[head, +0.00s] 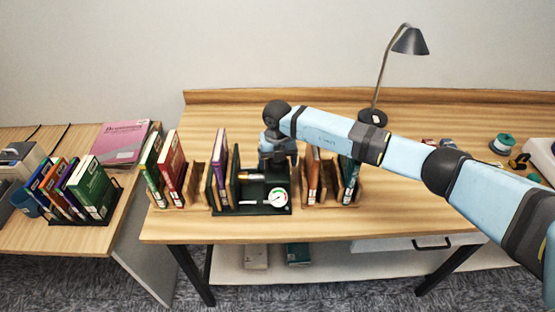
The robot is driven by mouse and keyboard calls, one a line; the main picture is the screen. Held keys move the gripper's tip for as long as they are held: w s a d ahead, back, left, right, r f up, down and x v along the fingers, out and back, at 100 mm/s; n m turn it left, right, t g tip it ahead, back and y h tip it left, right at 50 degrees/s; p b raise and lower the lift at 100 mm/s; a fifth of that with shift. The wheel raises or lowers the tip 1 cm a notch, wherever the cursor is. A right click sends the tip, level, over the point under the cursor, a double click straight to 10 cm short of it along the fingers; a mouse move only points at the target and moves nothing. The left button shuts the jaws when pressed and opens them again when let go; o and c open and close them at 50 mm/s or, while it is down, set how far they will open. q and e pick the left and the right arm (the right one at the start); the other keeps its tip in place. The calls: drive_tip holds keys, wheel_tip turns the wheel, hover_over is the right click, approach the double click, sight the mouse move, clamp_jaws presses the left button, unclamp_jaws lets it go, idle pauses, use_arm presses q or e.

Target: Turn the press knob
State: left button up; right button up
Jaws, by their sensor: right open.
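A dark press (225,211) stands near the front edge of the wooden table, left of centre. It has a round white gauge (278,197) with a coloured scale at its right and a brass-coloured cylinder (250,177) behind the gauge. I cannot clearly make out the press knob; my right arm covers part of the press. My right gripper (278,163) points down over the back right part of the press and is open. Its fingertips are small and partly lost against the dark press, so I cannot tell whether they touch it. My left gripper is not in view.
Books in wooden racks flank the press: a red book (172,160) and others left, brown books (312,170) and others right. A black lamp (372,117) stands behind my right arm. A side table (60,238) holds more books. The table front right of the racks is clear.

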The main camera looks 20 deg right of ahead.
drive_tip(key=shift+c, duration=0.4)
drive_tip(key=c, duration=0.8)
